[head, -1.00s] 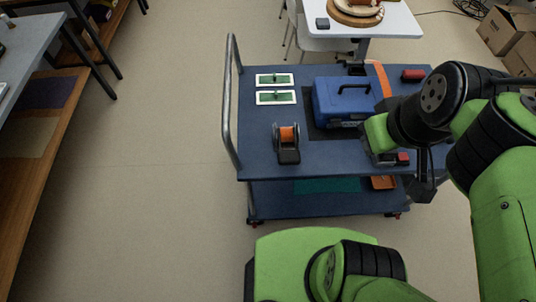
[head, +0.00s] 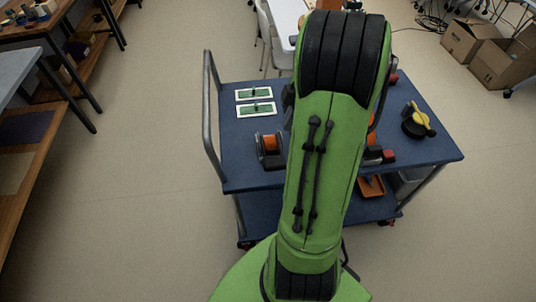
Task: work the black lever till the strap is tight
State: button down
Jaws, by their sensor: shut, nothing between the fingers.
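My green and black arm (head: 325,150) stretches across the middle of the head view and covers the centre of the blue cart (head: 240,175). My gripper is hidden behind it. The blue case with the orange strap over it, seen on the cart earlier, is now almost wholly covered by the arm. I cannot make out the black lever or whether the strap is tight or slack. A dark item with a red end (head: 388,156) shows just right of the arm on the cart's near side.
Two white-framed green panels (head: 254,109) and a black holder with an orange roll (head: 269,149) lie on the cart's left. A yellow and black tool (head: 419,121) lies on its right. A metal handle (head: 210,115) rises at the left end. Cardboard boxes (head: 470,40) stand far right.

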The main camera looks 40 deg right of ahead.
aim_at(280, 164)
jog(key=b+x, duration=0.1)
jog(key=x, duration=0.3)
jog(key=b+x, duration=0.2)
jog(key=x, duration=0.3)
jog(key=d+b+x, duration=0.1)
jog(key=x, duration=0.3)
jog(key=shift+s+a+f+b, duration=0.1)
jog(key=shift+s+f+b, duration=0.2)
jog(key=shift+f, duration=0.3)
jog(key=f+b, duration=0.1)
jog(key=b, duration=0.1)
jog(key=f+b, duration=0.2)
jog(key=s+f+b, duration=0.1)
jog(key=f+b, duration=0.1)
jog(key=shift+a+f, duration=0.1)
jog(key=shift+a, duration=0.25)
jog(key=shift+s+a, duration=0.1)
